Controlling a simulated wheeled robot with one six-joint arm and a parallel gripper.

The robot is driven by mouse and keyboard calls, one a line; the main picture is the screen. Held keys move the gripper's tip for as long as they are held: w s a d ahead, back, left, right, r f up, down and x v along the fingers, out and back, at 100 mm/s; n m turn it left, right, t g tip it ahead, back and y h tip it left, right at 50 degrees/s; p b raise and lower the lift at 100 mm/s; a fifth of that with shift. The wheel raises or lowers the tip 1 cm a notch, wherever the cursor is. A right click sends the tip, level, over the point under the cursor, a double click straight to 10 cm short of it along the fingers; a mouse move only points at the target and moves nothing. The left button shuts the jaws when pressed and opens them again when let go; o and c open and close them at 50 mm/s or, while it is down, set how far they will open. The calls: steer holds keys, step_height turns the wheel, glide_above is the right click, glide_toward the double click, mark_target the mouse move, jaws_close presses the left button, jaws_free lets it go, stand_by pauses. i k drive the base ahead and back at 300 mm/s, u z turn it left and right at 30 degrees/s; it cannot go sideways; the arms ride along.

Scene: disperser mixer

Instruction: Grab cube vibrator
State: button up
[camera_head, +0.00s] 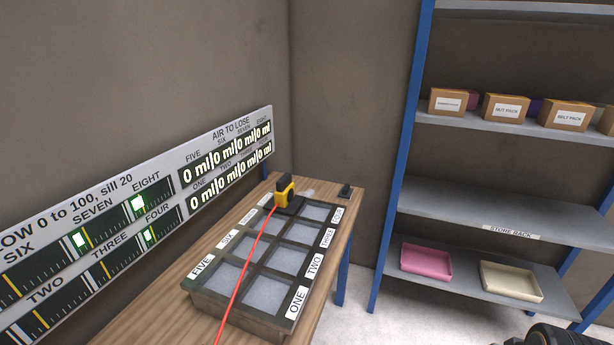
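A yellow and black tool (284,191), which looks like the cube vibrator, stands at the far end of a dark mould tray (241,318) on the wooden table. A red cable (247,262) runs from it toward the near edge of the picture. The tray has several square grey-filled compartments with number labels; ONE, TWO, THREE, FIVE and SIX are readable. The tool's lower end is too small to tell clearly. My gripper's fingers do not show; only a dark part, probably of my arm, enters at the bottom right, well apart from the tool.
A wooden table (331,262) stands against the wall below a long gauge panel (228,134). A small dark object (345,191) lies at its far right corner. A blue-posted store rack (470,208) with boxes and trays stands right. Floor shows between table and rack.

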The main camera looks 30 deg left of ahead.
mark_target(284, 194)
steer(key=i, duration=2.2)
steer(key=u, duration=4.4)
steer(key=i, duration=0.5)
